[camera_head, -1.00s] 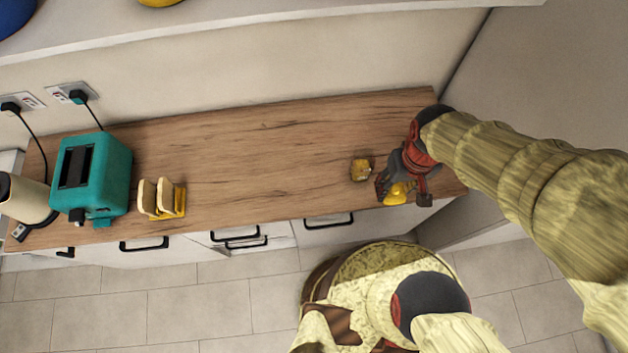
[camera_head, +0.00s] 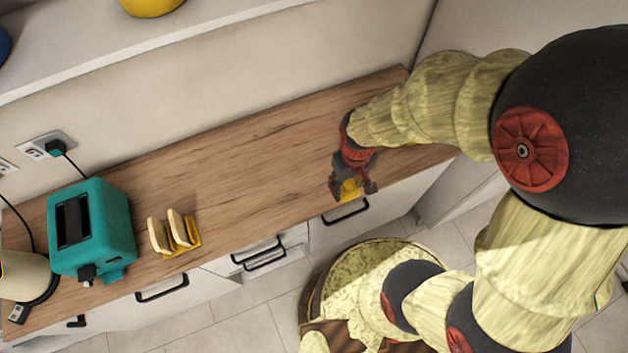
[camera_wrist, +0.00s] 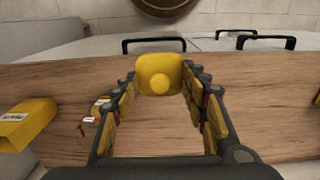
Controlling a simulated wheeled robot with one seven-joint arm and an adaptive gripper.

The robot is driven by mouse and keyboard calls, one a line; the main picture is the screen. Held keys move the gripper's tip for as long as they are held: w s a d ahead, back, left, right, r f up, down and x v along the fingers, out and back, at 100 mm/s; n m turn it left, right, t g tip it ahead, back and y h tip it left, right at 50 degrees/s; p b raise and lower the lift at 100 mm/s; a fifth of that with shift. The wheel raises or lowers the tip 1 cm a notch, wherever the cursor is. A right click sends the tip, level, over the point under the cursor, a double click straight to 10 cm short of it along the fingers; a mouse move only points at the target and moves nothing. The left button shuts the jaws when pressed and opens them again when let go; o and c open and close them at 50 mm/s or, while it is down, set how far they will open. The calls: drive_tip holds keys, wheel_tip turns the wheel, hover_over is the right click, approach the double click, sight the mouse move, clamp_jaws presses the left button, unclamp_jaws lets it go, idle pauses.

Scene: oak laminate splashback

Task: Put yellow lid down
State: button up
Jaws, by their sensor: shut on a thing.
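The yellow lid (camera_wrist: 160,76) is a rounded square with a round knob, seen between my fingertips in the wrist view. My gripper (camera_wrist: 160,88) is shut on it. In the head view the lid (camera_head: 350,188) shows at the tip of my gripper (camera_head: 352,190), over the front right part of the wooden counter (camera_head: 250,165). I cannot tell whether the lid touches the counter.
A yellow box (camera_wrist: 24,125) with a label lies at the wrist view's left. A small item with white and red parts (camera_wrist: 99,104) is partly hidden behind a finger. A teal toaster (camera_head: 92,230) and yellow toast rack (camera_head: 182,248) stand left. The counter's middle is clear.

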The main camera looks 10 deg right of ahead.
drive_tip(key=w+a+f, duration=0.3)
drive_tip(key=w+a, duration=0.1)
drive_tip(key=w, duration=0.1)
drive_tip(key=b, duration=0.2)
hover_over(316, 183)
drive_tip(key=f, duration=0.5)
drive_tip(key=shift+s+d, duration=0.2)
drive_tip(key=shift+s, duration=0.05)
drive_tip(key=shift+w+a+f, duration=0.2)
drive_tip(key=shift+w+f, duration=0.05)
drive_tip(key=shift+f, duration=1.65)
drive_tip(key=shift+f+b, duration=0.15)
drive_tip(key=shift+b, duration=0.15)
drive_tip(key=o, duration=0.8)
drive_tip(key=shift+o, duration=0.4)
